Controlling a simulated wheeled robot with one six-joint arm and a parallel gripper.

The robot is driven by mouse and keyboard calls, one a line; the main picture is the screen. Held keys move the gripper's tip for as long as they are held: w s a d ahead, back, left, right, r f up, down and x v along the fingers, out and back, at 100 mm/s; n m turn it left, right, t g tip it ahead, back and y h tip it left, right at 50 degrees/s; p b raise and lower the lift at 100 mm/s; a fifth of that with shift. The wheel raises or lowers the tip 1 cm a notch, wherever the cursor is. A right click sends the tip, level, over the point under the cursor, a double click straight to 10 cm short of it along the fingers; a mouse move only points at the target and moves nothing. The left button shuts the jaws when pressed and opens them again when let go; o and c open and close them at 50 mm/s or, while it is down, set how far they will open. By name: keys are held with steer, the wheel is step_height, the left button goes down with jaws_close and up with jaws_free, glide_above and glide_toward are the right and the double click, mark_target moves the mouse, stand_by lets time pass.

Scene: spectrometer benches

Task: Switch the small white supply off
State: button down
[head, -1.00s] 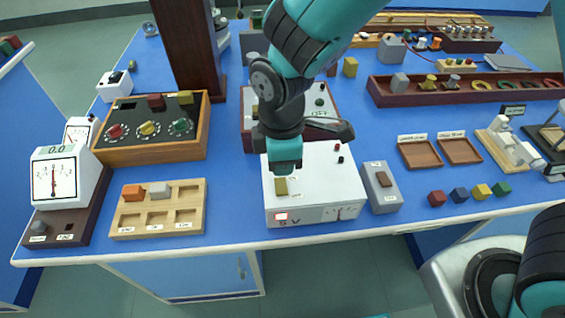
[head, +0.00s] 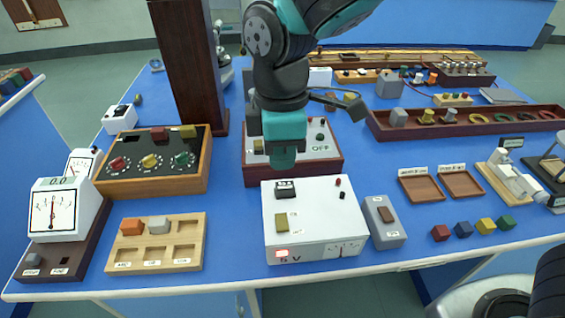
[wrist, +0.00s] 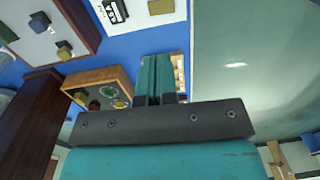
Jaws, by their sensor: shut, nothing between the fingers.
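The white supply (head: 335,206) marked 5 V stands near the front edge of the bench. In the wrist view the switch (wrist: 160,6) and part of the top show at the upper edge. My gripper (head: 283,160) is shut and empty, pointing down above and behind the switch, apart from it. Its shut fingers also show in the wrist view (wrist: 157,78).
Behind stands a larger white-topped unit (head: 320,150) marked OFF on a dark red base, partly hidden by my gripper. A grey switch box (head: 385,228) is close on the right. A wooden tray (head: 112,255) and a knob panel (head: 140,180) are left.

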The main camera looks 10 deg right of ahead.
mark_target(282, 227)
steer(key=shift+w+a+g+b, duration=0.1)
steer(key=shift+a+g+b, duration=0.1)
steer(key=shift+g+b, duration=0.4)
steer(key=f, duration=0.4)
steer(key=s+f, duration=0.1)
steer(key=f, duration=0.4)
steer(key=s+f, duration=0.1)
steer(key=f, duration=0.3)
steer(key=shift+f, duration=0.4)
steer(key=shift+s+f+t, duration=0.1)
steer(key=shift+f+t, duration=0.2)
steer(key=shift+f, duration=0.05)
steer(key=shift+s+t+b, duration=0.1)
steer(key=shift+t+b, duration=0.2)
steer(key=shift+f, duration=0.1)
